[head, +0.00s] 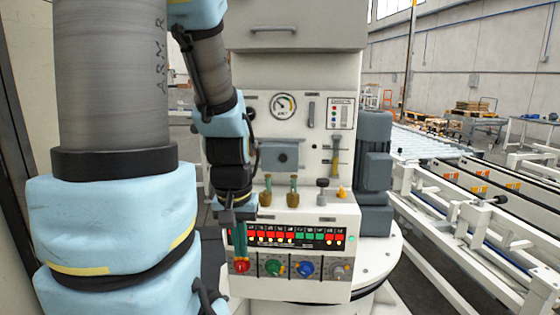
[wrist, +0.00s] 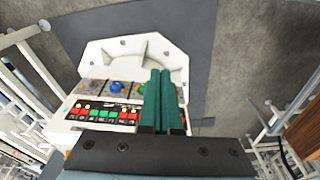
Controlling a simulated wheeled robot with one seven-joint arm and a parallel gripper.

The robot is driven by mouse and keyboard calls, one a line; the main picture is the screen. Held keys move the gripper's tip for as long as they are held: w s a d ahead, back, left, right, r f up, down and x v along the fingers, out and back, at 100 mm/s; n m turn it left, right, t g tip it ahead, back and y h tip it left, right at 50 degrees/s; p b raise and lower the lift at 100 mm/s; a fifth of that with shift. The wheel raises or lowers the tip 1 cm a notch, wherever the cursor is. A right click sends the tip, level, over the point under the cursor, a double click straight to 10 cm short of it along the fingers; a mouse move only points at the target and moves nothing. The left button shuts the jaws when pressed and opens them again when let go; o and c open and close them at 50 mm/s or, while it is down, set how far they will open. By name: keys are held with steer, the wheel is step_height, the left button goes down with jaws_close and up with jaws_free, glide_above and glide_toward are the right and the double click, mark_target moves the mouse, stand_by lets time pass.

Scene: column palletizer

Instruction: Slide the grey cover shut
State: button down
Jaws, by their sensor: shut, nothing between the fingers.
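The grey cover (head: 281,156) is a flat plate with a dark round knob on the upright white panel in the head view. Part of its left side is close behind my arm, and I cannot tell how far open it stands. My gripper (head: 241,256) points down in front of the control box, below and left of the cover. Its green fingers are shut and empty, with the tips just over or in front of the red knob (head: 241,267). In the wrist view my gripper (wrist: 161,74) covers part of the control box, and the cover does not show.
The control box (head: 316,286) carries coloured knobs and a row of red and green lights. Brass-coloured valves (head: 293,192) and a black knob (head: 322,185) stand on its top ledge. A pressure gauge (head: 284,106) is above the cover. A grey motor (head: 374,165) stands at right.

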steer(key=w+d+r+m+t+h, duration=0.2)
steer(key=w+d+r+m+t, duration=0.15)
steer(key=w+d, duration=0.65)
steer(key=m+t+y+b, duration=0.1)
steer(key=m+t+y, duration=0.4)
steer(key=t+y, duration=0.25)
glide_toward(293, 155)
steer(key=shift+t, duration=0.4)
steer(key=w+a+f+p, duration=0.1)
steer(key=w+a+f, duration=0.1)
steer(key=w+a, duration=0.1)
steer(key=shift+w+a+p, duration=0.15)
steer(key=shift+w+p, duration=0.15)
steer(key=shift+p, duration=0.1)
steer(key=shift+w+a+f, duration=0.1)
steer(key=shift+a+f, duration=0.1)
steer(key=shift+a, duration=0.05)
steer(key=w+a+p, duration=0.1)
steer(key=a+p, duration=0.1)
steer(key=a, duration=0.8)
